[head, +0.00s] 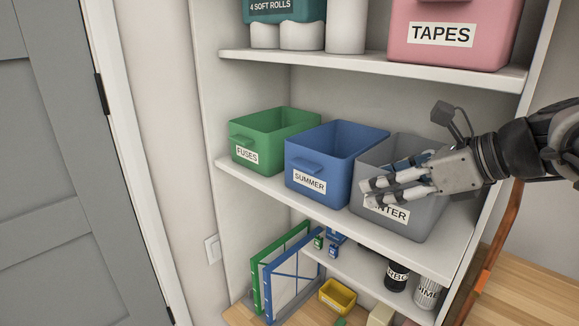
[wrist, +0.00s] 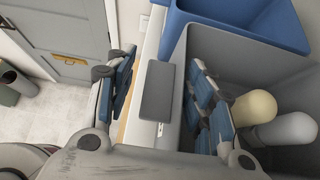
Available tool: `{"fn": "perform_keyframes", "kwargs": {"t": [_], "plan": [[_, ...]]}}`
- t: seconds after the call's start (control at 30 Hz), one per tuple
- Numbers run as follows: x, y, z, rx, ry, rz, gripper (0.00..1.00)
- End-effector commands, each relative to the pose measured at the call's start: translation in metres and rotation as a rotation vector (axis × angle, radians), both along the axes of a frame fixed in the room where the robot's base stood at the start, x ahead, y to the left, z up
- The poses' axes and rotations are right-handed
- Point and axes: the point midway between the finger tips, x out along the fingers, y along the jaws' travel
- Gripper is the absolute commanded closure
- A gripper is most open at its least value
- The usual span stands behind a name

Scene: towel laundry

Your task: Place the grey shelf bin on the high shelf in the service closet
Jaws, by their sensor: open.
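The grey shelf bin (head: 422,226) stands on the middle shelf at the right, its label partly hidden by my gripper and reading "NTER". My gripper (head: 367,192) is open at its front rim. In the wrist view, the bin (wrist: 287,72) shows with its handle tab (wrist: 158,92) between my fingers. One finger is outside the front wall and the other is over the inside. I cannot tell whether they touch the wall. A cream rounded item (wrist: 254,107) and a grey one (wrist: 287,129) lie inside. The high shelf (head: 300,62) is above.
A blue SUMMER bin (head: 318,180) stands left of the grey bin, then a green FUSES bin (head: 262,140). The closet side panel is close on the right.

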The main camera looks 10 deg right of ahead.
Motion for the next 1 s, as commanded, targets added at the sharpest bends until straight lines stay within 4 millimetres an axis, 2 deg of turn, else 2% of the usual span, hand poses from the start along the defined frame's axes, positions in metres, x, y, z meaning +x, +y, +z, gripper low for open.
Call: {"fn": "perform_keyframes", "kwargs": {"t": [0.17,0.5,0.7,1.0], "plan": [[-0.007,-0.007,0.007,-0.002,-0.003,-0.003,0.51],[-0.052,-0.043,0.046,-0.002,-0.002,-0.006,0.51],[-0.072,-0.057,0.063,-0.001,-0.001,-0.003,0.51],[-0.078,-0.061,0.068,0.000,0.000,0.001,0.51]]}}
